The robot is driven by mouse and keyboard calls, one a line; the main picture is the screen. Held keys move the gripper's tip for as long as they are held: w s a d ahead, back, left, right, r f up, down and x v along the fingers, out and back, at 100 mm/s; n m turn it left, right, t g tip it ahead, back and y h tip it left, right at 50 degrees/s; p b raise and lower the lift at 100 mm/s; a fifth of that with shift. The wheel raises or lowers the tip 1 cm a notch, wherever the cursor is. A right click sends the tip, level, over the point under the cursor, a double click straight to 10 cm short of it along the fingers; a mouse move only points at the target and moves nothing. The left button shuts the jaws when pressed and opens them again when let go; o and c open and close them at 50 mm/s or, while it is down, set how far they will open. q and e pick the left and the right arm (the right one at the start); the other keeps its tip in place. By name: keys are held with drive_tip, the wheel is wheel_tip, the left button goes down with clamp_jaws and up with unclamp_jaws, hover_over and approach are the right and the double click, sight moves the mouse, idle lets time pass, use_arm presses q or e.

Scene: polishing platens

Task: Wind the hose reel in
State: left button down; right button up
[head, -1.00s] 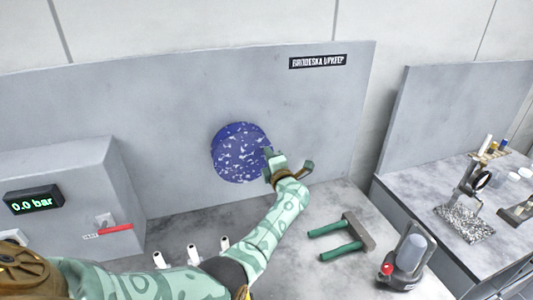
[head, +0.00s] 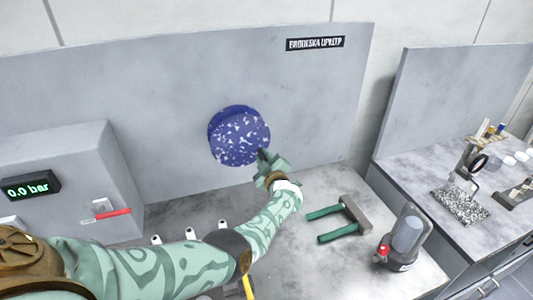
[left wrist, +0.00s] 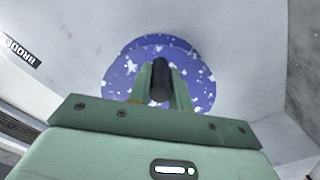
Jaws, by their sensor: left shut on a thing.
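The hose reel (head: 236,136) is a blue disc with white flecks, mounted on the grey upright panel. It also shows in the left wrist view (left wrist: 120,80), straight ahead of the fingers. My left gripper (head: 264,160) is at the reel's lower right edge in the head view. In the left wrist view its green fingers (left wrist: 160,85) are shut on a dark, round crank handle (left wrist: 161,78) that stands out from the disc. No hose can be made out. My right gripper is not in view.
A grey box with a "0.0 bar" display (head: 30,187) and a red lever (head: 113,213) stands at the left. Several white pegs (head: 190,234) stand near my forearm.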

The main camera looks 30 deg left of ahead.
sight(246, 159)
use_arm(q)
drive_tip(key=m, duration=0.2)
drive_tip(key=s+a+f+m, duration=0.1)
drive_tip(key=shift+s+a+f+m+p, duration=0.1)
drive_tip(key=shift+s+f+m+p, duration=0.05)
drive_tip(key=shift+f+m+p, duration=0.2)
drive_tip(key=shift+s+a+f+m+p, duration=0.25)
drive_tip(key=shift+s+a+m, duration=0.1)
drive_tip(key=shift+m, duration=0.5)
drive_tip(key=shift+s+a+f+m+p, duration=0.1)
drive_tip(key=shift+s+a+m+p, duration=0.2)
drive_tip(key=shift+m, duration=0.55)
drive_tip(key=shift+s+a+f+m+p, duration=0.2)
drive_tip(key=shift+s+a+m, duration=0.15)
drive_tip(key=shift+m, duration=0.5)
drive_tip(key=c, duration=1.3)
unclamp_jaws()
drive_tip(key=shift+f, duration=0.1)
drive_tip(key=shift+s, duration=0.1)
